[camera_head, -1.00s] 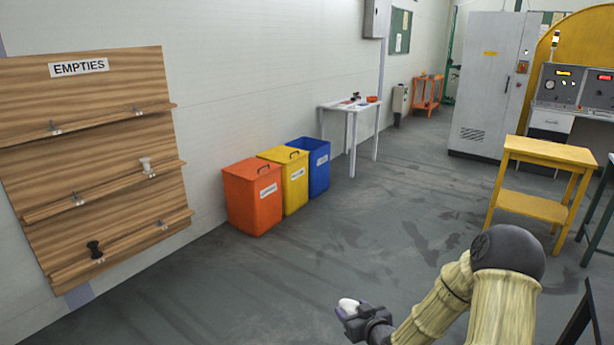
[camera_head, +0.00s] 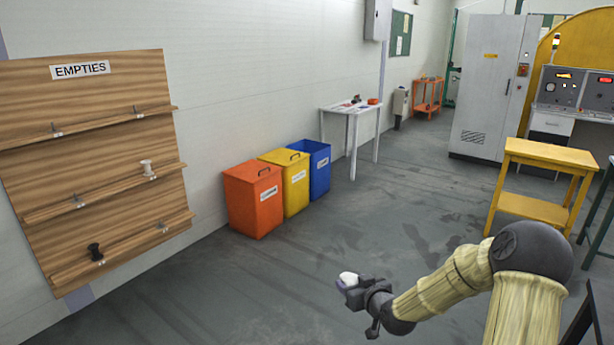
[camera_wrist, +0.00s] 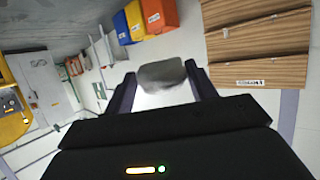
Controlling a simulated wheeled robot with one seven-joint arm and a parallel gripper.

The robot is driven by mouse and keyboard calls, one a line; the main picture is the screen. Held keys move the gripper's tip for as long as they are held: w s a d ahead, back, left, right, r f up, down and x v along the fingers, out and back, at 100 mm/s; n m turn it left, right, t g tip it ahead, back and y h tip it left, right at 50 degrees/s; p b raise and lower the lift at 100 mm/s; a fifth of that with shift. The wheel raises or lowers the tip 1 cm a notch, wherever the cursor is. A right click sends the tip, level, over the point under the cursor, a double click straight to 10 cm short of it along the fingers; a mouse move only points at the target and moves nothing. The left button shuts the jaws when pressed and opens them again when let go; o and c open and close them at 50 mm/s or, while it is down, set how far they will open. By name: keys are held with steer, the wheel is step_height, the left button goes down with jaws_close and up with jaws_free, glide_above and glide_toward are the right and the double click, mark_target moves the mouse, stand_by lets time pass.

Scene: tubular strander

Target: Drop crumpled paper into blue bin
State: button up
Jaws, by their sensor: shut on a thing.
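The crumpled paper (camera_head: 348,279) is a small whitish lump held between the fingertips of my gripper (camera_head: 356,288). In the wrist view the paper (camera_wrist: 162,76) looks grey above and pale below, and my gripper (camera_wrist: 164,88) is shut on it with a finger on each side. The blue bin (camera_head: 319,168) stands against the wall, with its top open. It also shows in the wrist view (camera_wrist: 120,29), beyond the paper at upper left. My gripper is in front of the bins, over the floor and well apart from them.
A yellow bin (camera_head: 295,187) and an orange bin (camera_head: 254,204), both lidded, stand left of the blue one. A small white table (camera_head: 348,107) is to its right. A wooden rack (camera_head: 90,140) hangs at left. A yellow table (camera_head: 548,152) is at right. The floor between is clear.

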steer(key=shift+f, duration=0.1)
steer(key=s+f+m+h+p, duration=0.3)
steer(key=s+f+p, duration=0.7)
steer(key=s+f, duration=0.6)
steer(key=shift+a+f+t+h, duration=0.3)
steer(key=shift+a+f+h, duration=0.15)
steer(key=shift+f, duration=0.45)
steer(key=shift+w+d, duration=0.15)
steer(key=shift+w, duration=0.05)
